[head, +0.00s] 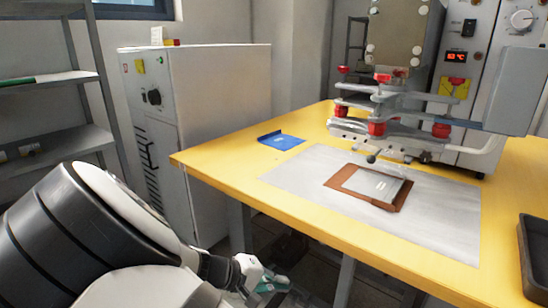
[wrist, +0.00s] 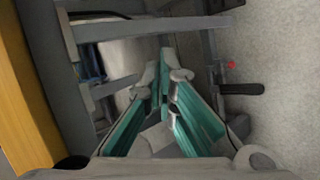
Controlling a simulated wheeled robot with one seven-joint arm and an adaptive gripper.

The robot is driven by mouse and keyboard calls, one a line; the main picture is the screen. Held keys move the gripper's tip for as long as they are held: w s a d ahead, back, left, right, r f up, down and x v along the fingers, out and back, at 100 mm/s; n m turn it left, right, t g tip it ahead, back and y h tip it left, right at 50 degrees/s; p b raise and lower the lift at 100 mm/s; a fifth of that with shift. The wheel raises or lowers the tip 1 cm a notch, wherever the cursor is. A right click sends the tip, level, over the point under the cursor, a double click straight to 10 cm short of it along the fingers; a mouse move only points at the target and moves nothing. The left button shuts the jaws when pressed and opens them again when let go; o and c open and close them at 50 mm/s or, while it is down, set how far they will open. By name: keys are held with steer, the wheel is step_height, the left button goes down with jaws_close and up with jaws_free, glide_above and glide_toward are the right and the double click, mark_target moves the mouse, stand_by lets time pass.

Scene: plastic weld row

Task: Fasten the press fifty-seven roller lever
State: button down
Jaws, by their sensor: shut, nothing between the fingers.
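The press (head: 395,95) stands at the back right of the yellow table (head: 215,160) in the head view, with grey arms, red knobs and a red lit display. I cannot read a number on it or tell which part is the roller lever. A short rod with a dark ball end (head: 371,158) hangs over the mat. My gripper (head: 268,284) is below the table's front edge, well away from the press. In the wrist view its teal-padded fingers (wrist: 164,75) are closed together and empty. A black handle (wrist: 240,89) with a red spot beside it shows to their right.
A brown frame with a pale sheet (head: 333,184) lies on the grey mat (head: 300,165). A blue tray (head: 281,140) lies behind it, and a dark bin (head: 535,250) is at the right edge. A white cabinet (head: 215,100) stands left. Grey bars (wrist: 150,28) run near my gripper.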

steer(key=s+d+r+m+g+y, duration=0.55)
steer(key=s+d+r, duration=0.85)
steer(key=r, duration=0.3)
steer(key=s+d+r+t+y, duration=0.1)
steer(key=s+d+r+y, duration=0.15)
steer(key=s, duration=0.75)
steer(key=s+d+r+y, duration=0.15)
steer(key=s+r, duration=0.25)
steer(key=s, duration=0.5)
step_height(320, 180, up, 32)
steer(key=t+p, duration=0.4)
steer(key=p, duration=2.5)
steer(key=shift+s+d+f+p, duration=0.15)
steer(key=shift+s+p, duration=0.05)
steer(key=shift+p, duration=0.1)
